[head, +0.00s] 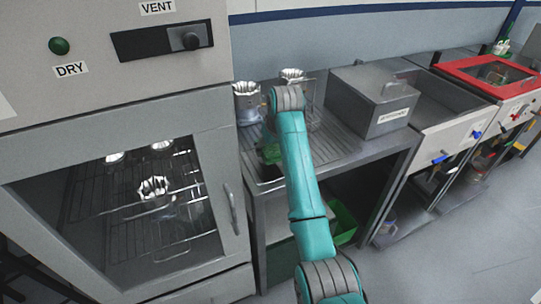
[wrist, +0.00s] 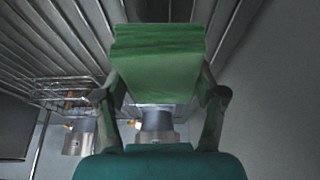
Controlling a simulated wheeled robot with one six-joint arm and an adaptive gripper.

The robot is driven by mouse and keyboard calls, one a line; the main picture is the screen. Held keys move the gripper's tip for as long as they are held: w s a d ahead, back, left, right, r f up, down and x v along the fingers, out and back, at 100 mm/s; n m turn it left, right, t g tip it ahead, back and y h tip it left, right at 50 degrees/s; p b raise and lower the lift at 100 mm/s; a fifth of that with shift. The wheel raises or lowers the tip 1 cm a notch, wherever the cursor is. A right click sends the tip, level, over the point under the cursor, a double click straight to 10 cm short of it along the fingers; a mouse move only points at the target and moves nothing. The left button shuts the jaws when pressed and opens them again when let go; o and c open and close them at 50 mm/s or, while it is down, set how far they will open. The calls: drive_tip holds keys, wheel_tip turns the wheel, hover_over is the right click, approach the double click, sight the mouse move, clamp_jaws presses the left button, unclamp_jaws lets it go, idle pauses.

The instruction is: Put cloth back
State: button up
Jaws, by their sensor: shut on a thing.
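A green folded cloth (wrist: 158,55) fills the upper middle of the wrist view, held between the two fingers of my gripper (wrist: 163,92). My gripper is shut on it. In the head view a green patch, which looks like the cloth (head: 270,153), shows just left of my teal arm, over the ribbed bench top (head: 335,145). My arm hides the rest of it and most of the gripper there. I cannot tell whether the cloth touches the bench.
Metal housings stand on the bench, one at the left (head: 247,104) and one behind my arm (head: 292,77). A grey lidded box (head: 372,103) stands to the right. A dryer cabinet (head: 120,200) with housings inside is at left. A green bin (head: 343,222) sits below the bench.

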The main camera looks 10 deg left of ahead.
drive_tip(key=shift+f, duration=1.75)
drive_tip(key=o, duration=1.1)
drive_tip(key=shift+f, duration=0.1)
drive_tip(key=v, duration=1.2)
